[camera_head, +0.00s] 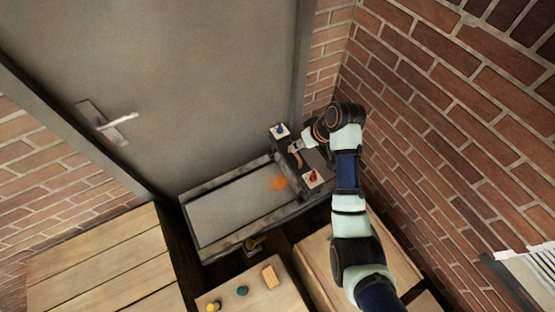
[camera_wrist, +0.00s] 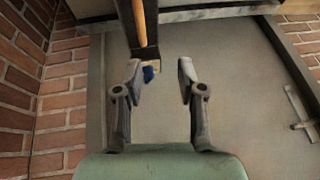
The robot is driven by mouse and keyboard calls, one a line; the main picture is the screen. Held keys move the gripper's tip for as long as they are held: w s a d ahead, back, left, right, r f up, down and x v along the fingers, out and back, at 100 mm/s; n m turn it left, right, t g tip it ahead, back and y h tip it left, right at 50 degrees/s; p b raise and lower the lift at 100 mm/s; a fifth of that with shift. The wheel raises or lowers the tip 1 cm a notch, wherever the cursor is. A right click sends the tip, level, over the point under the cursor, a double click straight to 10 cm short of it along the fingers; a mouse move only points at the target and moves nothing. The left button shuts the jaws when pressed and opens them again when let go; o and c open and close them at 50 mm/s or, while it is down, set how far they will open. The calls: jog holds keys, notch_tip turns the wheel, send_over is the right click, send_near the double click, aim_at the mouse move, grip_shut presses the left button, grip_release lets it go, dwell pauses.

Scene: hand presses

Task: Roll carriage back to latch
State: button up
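The press bed (camera_head: 225,212) is a long grey plate in a worn frame, set low in front of the door. The carriage (camera_head: 286,152) is a dark beam across the right part of the bed. It has a blue knob (camera_head: 280,129) at the far end, a red knob (camera_head: 312,178) at the near end and an orange bar (camera_head: 296,157) between them. My gripper (camera_head: 303,143) is at the carriage's far half. In the wrist view my gripper (camera_wrist: 160,68) is open, with the blue knob (camera_wrist: 149,74) between its fingers, nearer the left one. Contact and the latch cannot be made out.
A grey door (camera_head: 180,80) with a handle (camera_head: 117,121) stands behind. Brick walls (camera_head: 440,120) close in on the right. Wooden tops (camera_head: 100,265) lie in front and left; one holds small coloured knobs (camera_head: 242,291) and a wooden block (camera_head: 270,276).

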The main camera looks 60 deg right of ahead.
notch_tip(320, 180, down, 2)
jog(key=s+d, duration=0.1)
jog(key=d, duration=0.1)
jog(key=b, duration=0.2)
send_near(299, 153)
jog(key=shift+y, duration=0.3)
jog(key=w+a+f, duration=0.2)
jog(key=w, duration=0.1)
jog(key=shift+a+f, duration=0.4)
grip_shut()
